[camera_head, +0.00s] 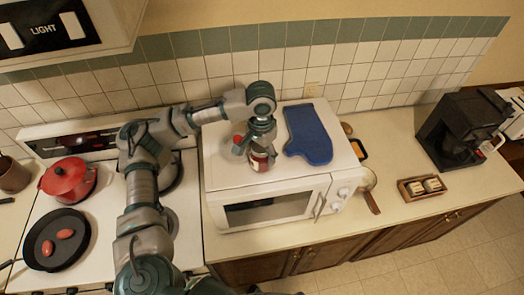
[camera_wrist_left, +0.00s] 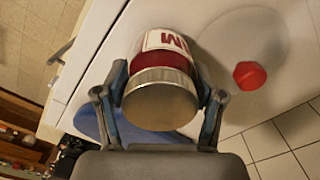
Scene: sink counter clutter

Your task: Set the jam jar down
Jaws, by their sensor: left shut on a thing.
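The jam jar (camera_head: 259,162) is over the front part of the white microwave's top (camera_head: 225,171). It has red contents, a white and red label and a metal lid, and it also shows in the left wrist view (camera_wrist_left: 165,95). My left gripper (camera_head: 260,146) comes down from above and is shut on the jar, with one finger on each side near the lid. I cannot tell whether the jar's base touches the microwave top. My right gripper is not in view.
A red-capped item (camera_wrist_left: 249,75) stands close beside the jar. A blue oven mitt (camera_head: 308,134) lies on the microwave to the right. The stove at left holds a red pot (camera_head: 68,180) and a black pan (camera_head: 42,255). A coffee maker (camera_head: 455,130) stands at far right.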

